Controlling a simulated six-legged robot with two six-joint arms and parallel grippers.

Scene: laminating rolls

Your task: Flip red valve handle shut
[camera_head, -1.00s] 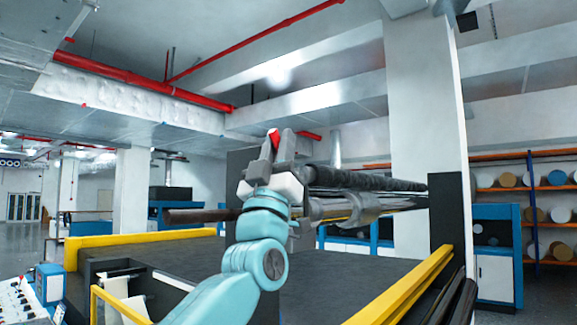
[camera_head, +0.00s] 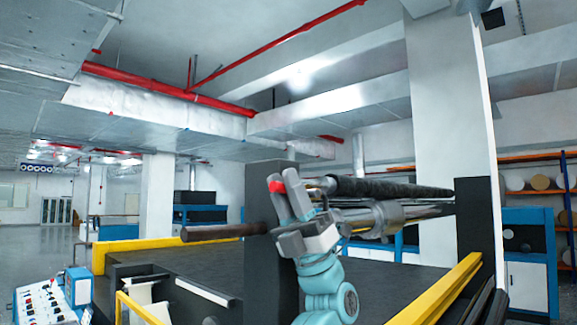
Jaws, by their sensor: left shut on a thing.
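The red valve handle (camera_head: 276,186) shows as a small red patch at the fingertips of my left gripper (camera_head: 282,183). My left gripper is shut on it, and the fingers hide most of the handle. The fingers point up and lean to the left, in front of the black upright post at the near end of the rollers. The valve body behind the gripper cannot be made out. My right gripper is not in view.
A dark roller (camera_head: 390,188) and a metal shaft (camera_head: 375,220) extend right from beside the gripper. A brown bar (camera_head: 222,231) sticks out left. Yellow rails (camera_head: 440,290) edge the dark machine bed. A control panel (camera_head: 45,300) stands at lower left.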

